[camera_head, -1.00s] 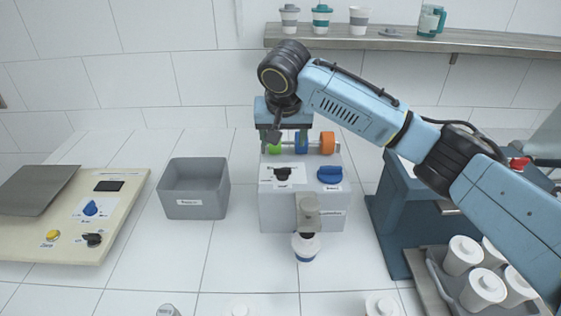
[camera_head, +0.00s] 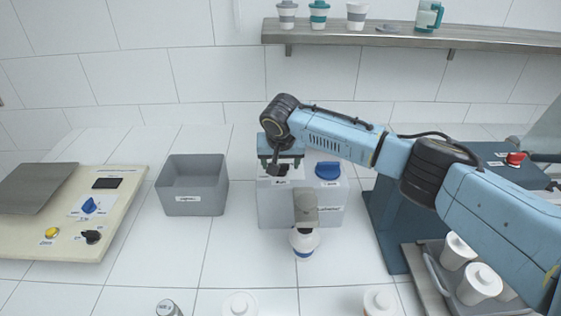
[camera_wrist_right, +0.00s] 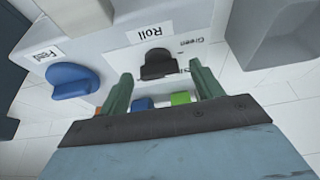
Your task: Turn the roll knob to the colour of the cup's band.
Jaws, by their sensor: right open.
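The cup filler is a grey box (camera_head: 275,213); a white cup with a blue band (camera_head: 303,250) stands beneath its spout (camera_head: 305,207). The black roll knob (camera_wrist_right: 158,64) is on the box's top, beside labels reading "Roll" and "Green". My right gripper (camera_head: 281,167) is over the roll knob in the head view and partly hides it. In the right wrist view its open fingers (camera_wrist_right: 160,76) stand either side of the knob, with nothing held; I cannot tell whether they touch it. The blue feed knob (camera_head: 328,171) sits beside it. My left gripper is not in view.
Green (camera_wrist_right: 180,98), blue (camera_wrist_right: 143,103) and orange rolls show near my fingers. A grey bin (camera_head: 190,207) and a beige control panel (camera_head: 60,240) stand left. A tray of white cups (camera_head: 480,283) lies right, beneath my arm. A shelf (camera_head: 400,38) runs above.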

